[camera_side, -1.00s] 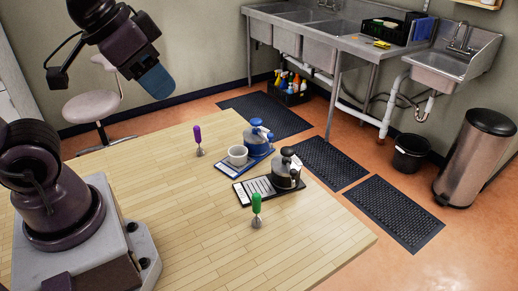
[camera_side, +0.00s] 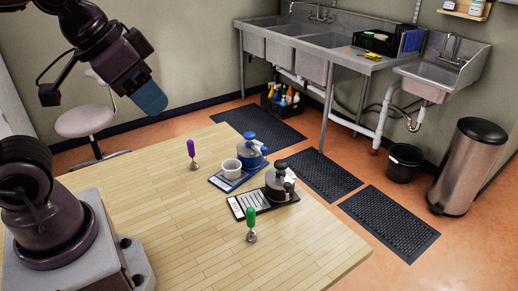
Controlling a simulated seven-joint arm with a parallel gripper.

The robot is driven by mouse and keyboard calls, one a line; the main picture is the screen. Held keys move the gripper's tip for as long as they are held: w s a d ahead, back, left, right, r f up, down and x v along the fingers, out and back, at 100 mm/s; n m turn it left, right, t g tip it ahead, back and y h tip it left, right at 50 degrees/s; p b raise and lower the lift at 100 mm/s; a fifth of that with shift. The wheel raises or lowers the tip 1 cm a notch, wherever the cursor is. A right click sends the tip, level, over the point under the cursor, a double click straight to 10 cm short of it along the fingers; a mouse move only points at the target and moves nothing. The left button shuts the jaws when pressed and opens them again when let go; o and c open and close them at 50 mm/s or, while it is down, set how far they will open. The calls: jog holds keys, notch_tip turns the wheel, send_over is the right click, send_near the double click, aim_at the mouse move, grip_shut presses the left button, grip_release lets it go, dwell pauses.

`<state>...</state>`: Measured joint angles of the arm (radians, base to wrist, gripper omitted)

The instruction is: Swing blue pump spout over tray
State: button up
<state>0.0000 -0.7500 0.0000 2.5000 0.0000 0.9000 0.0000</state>
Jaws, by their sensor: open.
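A blue pump bottle (camera_side: 250,158) stands upright at the back end of a blue-edged tray (camera_side: 222,184) on the wooden table. A pale cup (camera_side: 231,169) stands on the same tray, in front of and left of the bottle. The pump's top is blue; its spout is too small to tell which way it points. My gripper (camera_side: 150,98), with a blue end, hangs in the upper left, well left of and above the bottle, touching nothing. Its jaws are open and empty; the gap between them is not clear from this side.
A dark pump bottle (camera_side: 280,184) stands on a black tray (camera_side: 236,208) nearer the front. A purple-handled tool (camera_side: 191,150) and a green-handled tool (camera_side: 250,219) stand upright on the table (camera_side: 190,245). A stool (camera_side: 86,121) stands behind.

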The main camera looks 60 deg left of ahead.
jog(key=shift+o, duration=0.3)
jog(key=n+g, duration=0.6)
jog(key=n, duration=0.2)
send_over(264, 148)
jog(key=shift+f, duration=6.95)
notch_tip(264, 148, down, 12)
jog(key=shift+f, duration=0.1)
grip_shut()
